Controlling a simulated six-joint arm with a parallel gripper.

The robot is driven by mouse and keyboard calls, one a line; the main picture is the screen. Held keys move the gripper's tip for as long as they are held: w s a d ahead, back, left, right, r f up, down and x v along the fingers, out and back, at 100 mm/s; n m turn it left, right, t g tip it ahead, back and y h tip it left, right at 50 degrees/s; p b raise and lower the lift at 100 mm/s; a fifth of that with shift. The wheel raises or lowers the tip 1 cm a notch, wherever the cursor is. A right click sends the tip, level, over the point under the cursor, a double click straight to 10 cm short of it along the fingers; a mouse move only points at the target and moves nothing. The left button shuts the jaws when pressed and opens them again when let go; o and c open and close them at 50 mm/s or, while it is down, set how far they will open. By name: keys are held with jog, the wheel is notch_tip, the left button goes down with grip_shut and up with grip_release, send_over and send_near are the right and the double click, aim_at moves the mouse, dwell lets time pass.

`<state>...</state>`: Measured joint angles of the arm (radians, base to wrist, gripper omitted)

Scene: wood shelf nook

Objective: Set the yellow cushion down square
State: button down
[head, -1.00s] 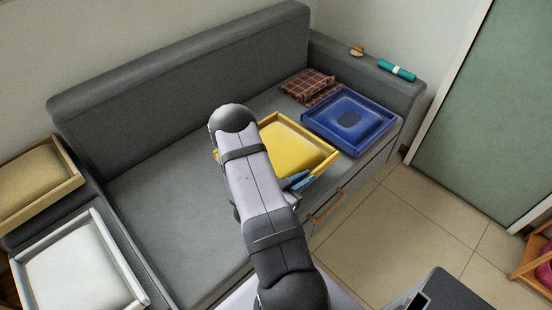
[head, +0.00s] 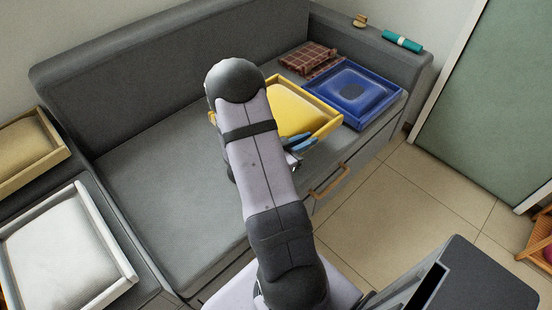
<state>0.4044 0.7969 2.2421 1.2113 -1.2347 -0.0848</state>
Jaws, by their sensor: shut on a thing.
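The yellow cushion (head: 293,113) sits in a yellow raised frame, over the right part of the grey sofa seat. It lies at the left side of the blue tray-like cushion, very close to it in the picture. My arm hides its left part. My gripper (head: 299,143) shows as bluish fingers at the near edge of the yellow cushion, shut on it. Whether the cushion rests on the seat or hangs just above it I cannot tell.
The blue cushion (head: 352,93) and a brown checked cloth (head: 308,58) lie at the seat's right end. A teal roll (head: 403,42) is on the armrest. White (head: 60,256) and tan (head: 24,146) cushions are at left. The seat's left part (head: 165,185) is clear.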

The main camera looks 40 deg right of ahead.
jog(key=shift+s+a+f+b, duration=0.15)
jog(key=shift+f+b, duration=0.25)
jog(key=shift+f, duration=1.4)
jog(key=shift+s+a+f+b, duration=0.1)
jog(key=shift+s+f+b, duration=0.25)
jog(key=shift+f, duration=1.5)
jog(key=shift+s+a+f+b, duration=0.15)
jog(key=shift+f+b, duration=0.25)
jog(key=shift+f, duration=1.5)
jog(key=c, duration=2.2)
grip_release()
jog(key=shift+f, duration=0.15)
jog(key=o, duration=0.4)
jog(key=shift+o, duration=0.2)
jog(key=shift+r, duration=0.3)
jog(key=p+v, duration=0.1)
jog(key=v, duration=1.1)
